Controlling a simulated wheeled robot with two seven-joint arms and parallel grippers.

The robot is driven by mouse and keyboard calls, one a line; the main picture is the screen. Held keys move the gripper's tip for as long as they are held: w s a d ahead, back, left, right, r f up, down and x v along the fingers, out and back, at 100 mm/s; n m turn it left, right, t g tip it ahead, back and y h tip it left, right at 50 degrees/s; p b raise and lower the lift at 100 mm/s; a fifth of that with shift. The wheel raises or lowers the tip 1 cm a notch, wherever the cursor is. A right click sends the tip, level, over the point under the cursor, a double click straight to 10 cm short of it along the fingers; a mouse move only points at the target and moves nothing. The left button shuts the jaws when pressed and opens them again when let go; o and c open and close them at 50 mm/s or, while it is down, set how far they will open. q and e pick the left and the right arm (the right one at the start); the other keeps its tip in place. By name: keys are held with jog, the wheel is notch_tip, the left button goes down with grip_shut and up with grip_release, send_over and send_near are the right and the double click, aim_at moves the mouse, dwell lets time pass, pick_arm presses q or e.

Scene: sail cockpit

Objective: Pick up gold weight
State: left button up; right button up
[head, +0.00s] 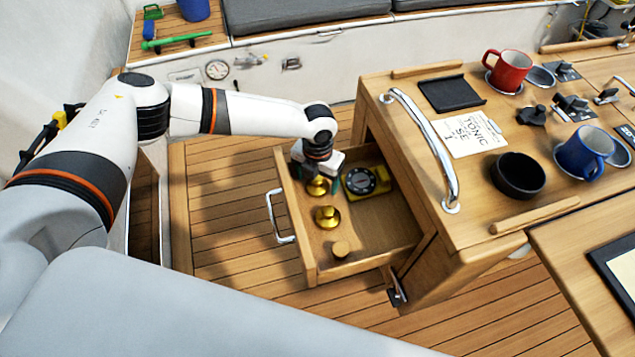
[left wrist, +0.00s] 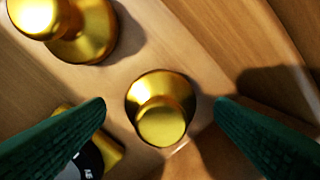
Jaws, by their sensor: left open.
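An open wooden drawer (head: 372,247) holds two gold weights. One gold weight (head: 317,186) is at the far left corner, partly hidden under my left gripper (head: 336,184). The other gold weight (head: 327,216) stands nearer the middle of the drawer's left side. In the left wrist view, one gold weight (left wrist: 160,108) lies between the two green fingertips of my left gripper (left wrist: 160,106), with gaps on both sides. Another gold weight (left wrist: 70,25) is at the upper left there. The left gripper is open and empty. My right gripper is not in view.
A yellow and black instrument (head: 367,182) lies in the drawer beside the left gripper. The counter with a grab rail (head: 430,145), red mug (head: 508,70) and blue mug (head: 584,153) stands right.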

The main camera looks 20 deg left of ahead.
pick_arm(q)
jog(key=shift+f, duration=0.4)
jog(key=c, duration=1.3)
jog(key=shift+r, duration=0.1)
